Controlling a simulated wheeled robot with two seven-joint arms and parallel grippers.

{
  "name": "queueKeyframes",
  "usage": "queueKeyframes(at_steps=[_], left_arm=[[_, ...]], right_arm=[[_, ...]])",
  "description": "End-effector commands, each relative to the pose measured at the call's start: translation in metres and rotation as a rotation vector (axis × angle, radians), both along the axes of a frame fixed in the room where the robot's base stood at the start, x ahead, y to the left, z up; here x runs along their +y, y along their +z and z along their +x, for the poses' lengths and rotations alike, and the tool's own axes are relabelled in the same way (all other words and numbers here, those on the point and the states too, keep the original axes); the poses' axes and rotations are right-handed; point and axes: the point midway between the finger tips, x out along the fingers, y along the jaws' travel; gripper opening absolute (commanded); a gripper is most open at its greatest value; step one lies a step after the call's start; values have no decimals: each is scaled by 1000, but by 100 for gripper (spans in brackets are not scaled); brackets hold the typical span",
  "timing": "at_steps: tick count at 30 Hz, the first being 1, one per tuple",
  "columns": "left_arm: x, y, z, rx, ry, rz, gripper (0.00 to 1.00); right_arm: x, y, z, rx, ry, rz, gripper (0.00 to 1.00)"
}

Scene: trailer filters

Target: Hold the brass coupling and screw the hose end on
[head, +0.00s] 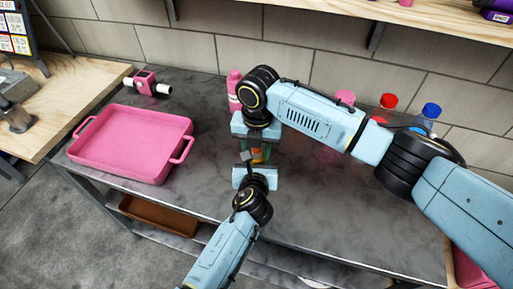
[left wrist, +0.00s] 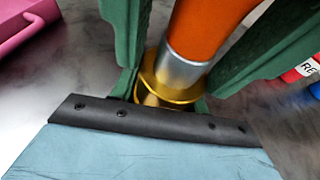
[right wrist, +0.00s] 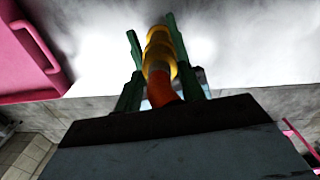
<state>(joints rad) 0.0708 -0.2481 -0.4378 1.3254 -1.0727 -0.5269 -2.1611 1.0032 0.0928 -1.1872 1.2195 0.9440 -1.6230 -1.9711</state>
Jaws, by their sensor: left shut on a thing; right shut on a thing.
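The brass coupling (left wrist: 172,88) sits low between the green fingers of my left gripper (head: 254,168) in the left wrist view. A silver sleeve and the orange hose end (left wrist: 208,28) stand in line with it, at its far side. In the right wrist view the hose end (right wrist: 160,90) lies between the fingers of my right gripper (head: 260,142), with the brass coupling (right wrist: 160,45) beyond it. Both grippers are shut and face each other above the table. In the head view they hide most of the parts. How far the thread is engaged cannot be told.
A pink tray (head: 130,145) and a pink-and-white fitting (head: 147,84) are on the grey table (head: 330,205) at left. A pink bottle (head: 234,88) and bottles with red (head: 388,100) and blue (head: 431,109) caps stand along the wall. The table's front right is clear.

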Motion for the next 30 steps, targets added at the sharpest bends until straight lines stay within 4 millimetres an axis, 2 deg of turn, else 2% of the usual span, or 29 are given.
queueKeyframes(at_steps=[3,6,16,17,21,30], left_arm=[[0,1,0,-1,2,-2,0],[0,1,0,-1,2,-2,0],[0,1,1,-1,2,-2,0],[0,1,1,-1,2,-2,0],[0,1,0,-1,2,-2,0],[0,1,1,-2,0,-1,0]], right_arm=[[1,0,0,4,-159,0,12],[1,0,0,4,-236,-2,12],[1,0,0,5,-259,-2,12],[1,0,0,5,-259,-2,44],[1,0,0,5,-258,-2,62],[1,1,0,4,-257,-2,62]])
